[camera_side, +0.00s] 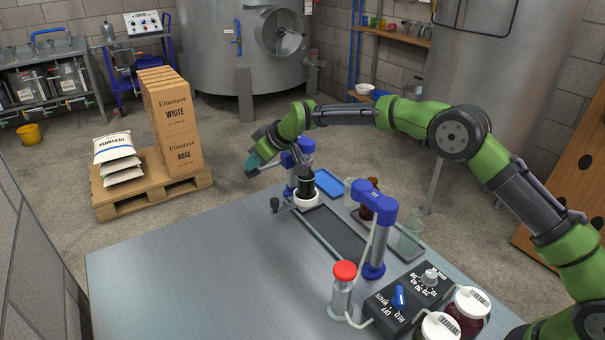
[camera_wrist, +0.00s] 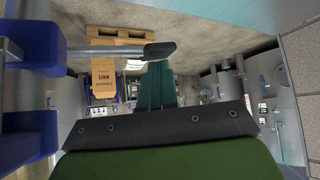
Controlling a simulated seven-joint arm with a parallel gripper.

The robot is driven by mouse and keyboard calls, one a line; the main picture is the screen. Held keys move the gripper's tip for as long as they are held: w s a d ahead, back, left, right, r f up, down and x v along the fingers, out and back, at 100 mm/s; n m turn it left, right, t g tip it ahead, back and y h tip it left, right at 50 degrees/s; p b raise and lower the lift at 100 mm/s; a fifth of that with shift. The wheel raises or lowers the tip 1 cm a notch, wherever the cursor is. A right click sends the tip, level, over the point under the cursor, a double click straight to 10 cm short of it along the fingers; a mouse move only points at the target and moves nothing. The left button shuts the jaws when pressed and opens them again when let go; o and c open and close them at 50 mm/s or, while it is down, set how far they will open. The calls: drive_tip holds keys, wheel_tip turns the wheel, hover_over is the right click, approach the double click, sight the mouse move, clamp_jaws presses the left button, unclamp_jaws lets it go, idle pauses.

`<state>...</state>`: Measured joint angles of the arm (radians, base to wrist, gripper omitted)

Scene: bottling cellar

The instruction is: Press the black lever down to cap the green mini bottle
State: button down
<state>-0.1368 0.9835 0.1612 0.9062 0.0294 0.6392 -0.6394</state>
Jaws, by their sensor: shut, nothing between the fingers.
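In the wrist view a grey rod with a black grip (camera_wrist: 160,50) reaches from the blue capper parts at the left across the front of my fingertips. My wrist partly hides the capper.
A second blue post (camera_side: 374,240), a red-topped bottle (camera_side: 343,288), a black control box (camera_side: 408,300) and lidded jars (camera_side: 468,308) stand to the right. A greenish glass vessel (camera_side: 411,236) is on the tray. The table's left part (camera_side: 190,275) is clear.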

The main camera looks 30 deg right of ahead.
drive_tip(key=shift+d+f, duration=0.2)
drive_tip(key=shift+f, duration=0.25)
idle(0.6)
drive_tip(key=shift+r, duration=0.1)
wheel_tip(320, 180, up, 9)
drive_tip(key=shift+a, duration=0.15)
idle(1.0)
